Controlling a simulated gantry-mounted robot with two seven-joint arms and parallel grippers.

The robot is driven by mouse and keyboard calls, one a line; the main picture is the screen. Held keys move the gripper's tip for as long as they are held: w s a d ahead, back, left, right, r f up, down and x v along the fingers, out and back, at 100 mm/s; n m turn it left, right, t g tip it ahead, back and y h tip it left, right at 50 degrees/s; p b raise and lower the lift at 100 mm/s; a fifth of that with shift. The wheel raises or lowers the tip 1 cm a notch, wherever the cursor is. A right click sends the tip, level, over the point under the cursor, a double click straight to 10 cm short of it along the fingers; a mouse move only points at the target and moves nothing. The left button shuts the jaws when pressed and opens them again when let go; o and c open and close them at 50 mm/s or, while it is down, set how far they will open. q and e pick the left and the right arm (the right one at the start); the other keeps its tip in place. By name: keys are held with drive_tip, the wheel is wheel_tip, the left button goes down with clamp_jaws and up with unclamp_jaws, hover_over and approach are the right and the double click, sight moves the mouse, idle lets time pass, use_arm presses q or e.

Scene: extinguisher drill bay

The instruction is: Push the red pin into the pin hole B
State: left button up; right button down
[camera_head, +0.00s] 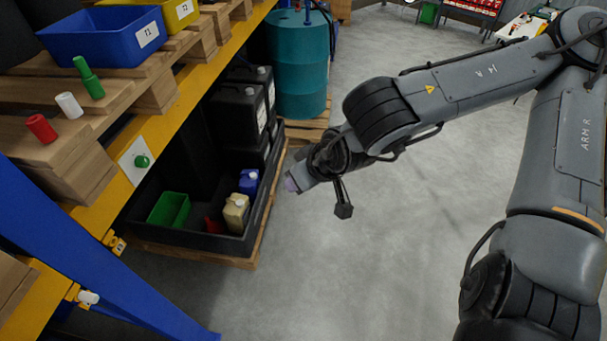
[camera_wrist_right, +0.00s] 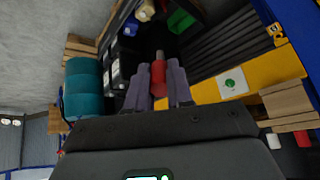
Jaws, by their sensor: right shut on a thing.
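A red pin (camera_wrist_right: 158,78) with a grey tip sits between the two purple fingers of my right gripper (camera_wrist_right: 158,88) in the right wrist view. The gripper is shut on it. In the head view my right gripper (camera_head: 292,183) hangs in front of the black tray, apart from the yellow beam, and the pin cannot be made out there. Small yellow brackets (camera_head: 114,242) sit low on the yellow beam; the lower one carries a white pin (camera_head: 88,297). No letter B is legible, so I cannot tell which hole is B. My left gripper is out of view.
The yellow beam (camera_head: 185,105) carries a white plate with a green knob (camera_head: 142,161). A black tray (camera_head: 190,240) holds containers. The floor to the right is clear.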

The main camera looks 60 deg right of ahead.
drive_tip(key=shift+n+t+y, duration=0.5)
drive_tip(key=shift+n+t, duration=0.3)
drive_tip(key=shift+t, duration=0.1)
drive_tip(key=shift+w+a+f, duration=0.3)
drive_tip(key=shift+a+f, duration=0.1)
drive_tip(key=shift+f, duration=0.3)
drive_tip(key=shift+w+a+f, duration=0.35)
drive_tip(key=shift+a+f, duration=0.1)
drive_tip(key=shift+f, duration=0.2)
drive_tip(key=shift+w+a+f, duration=0.3)
drive_tip(key=shift+a+f, duration=0.1)
drive_tip(key=shift+f, duration=0.3)
drive_tip(key=shift+w+a+f, duration=0.1)
drive_tip(key=shift+w+f, duration=0.05)
drive_tip(key=shift+f, duration=0.05)
drive_tip(key=shift+w+a+f+n+t+y, duration=0.15)
drive_tip(key=shift+a+f+n+t+y, duration=0.15)
drive_tip(key=shift+f+n+t, duration=0.15)
drive_tip(key=shift+f, duration=0.15)
